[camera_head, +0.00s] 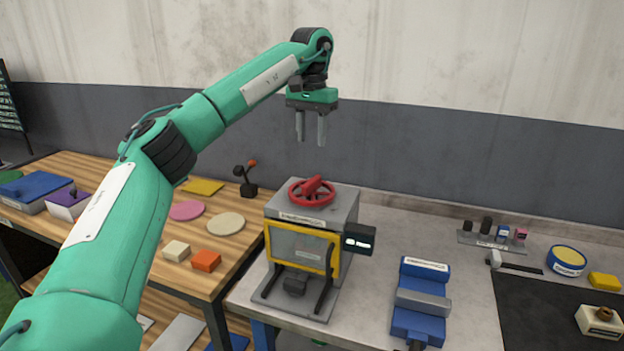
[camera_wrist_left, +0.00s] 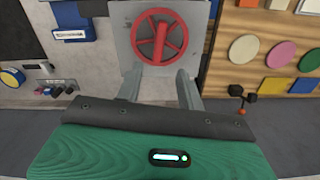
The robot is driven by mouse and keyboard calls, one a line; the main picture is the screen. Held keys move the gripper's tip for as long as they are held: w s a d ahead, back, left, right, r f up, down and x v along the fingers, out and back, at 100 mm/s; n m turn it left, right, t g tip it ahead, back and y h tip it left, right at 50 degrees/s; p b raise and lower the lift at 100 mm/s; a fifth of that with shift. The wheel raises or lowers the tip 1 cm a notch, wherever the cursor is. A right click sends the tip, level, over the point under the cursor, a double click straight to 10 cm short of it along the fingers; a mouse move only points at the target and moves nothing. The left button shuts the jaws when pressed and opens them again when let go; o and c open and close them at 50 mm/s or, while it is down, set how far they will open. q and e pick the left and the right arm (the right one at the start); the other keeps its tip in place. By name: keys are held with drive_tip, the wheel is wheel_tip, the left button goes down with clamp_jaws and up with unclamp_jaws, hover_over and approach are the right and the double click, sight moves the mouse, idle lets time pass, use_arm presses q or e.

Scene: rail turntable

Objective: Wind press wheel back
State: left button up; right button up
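The red press wheel (camera_head: 312,191) lies flat on top of the grey press (camera_head: 345,207), with a raised red handle across it. The press has a yellow-framed clear front and a black box on its right side. My left gripper (camera_head: 311,140) hangs above the wheel, fingers pointing down, open and empty, clear of it. In the left wrist view the wheel (camera_wrist_left: 160,37) shows as a red spoked ring on the grey top, just beyond the two parted fingers (camera_wrist_left: 158,78). My right gripper is in neither view.
A blue vise (camera_head: 420,305) stands right of the press on the grey bench. A wooden table (camera_head: 130,169) at left holds coloured discs, blocks and a small black-and-orange object (camera_head: 247,185). A dark mat (camera_head: 545,310) lies at right.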

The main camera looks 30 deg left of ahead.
sight(312, 180)
use_arm(q)
wheel_tip(312, 180, down, 12)
drive_tip(key=shift+f+p, duration=0.15)
drive_tip(key=shift+p, duration=0.7)
clamp_jaws()
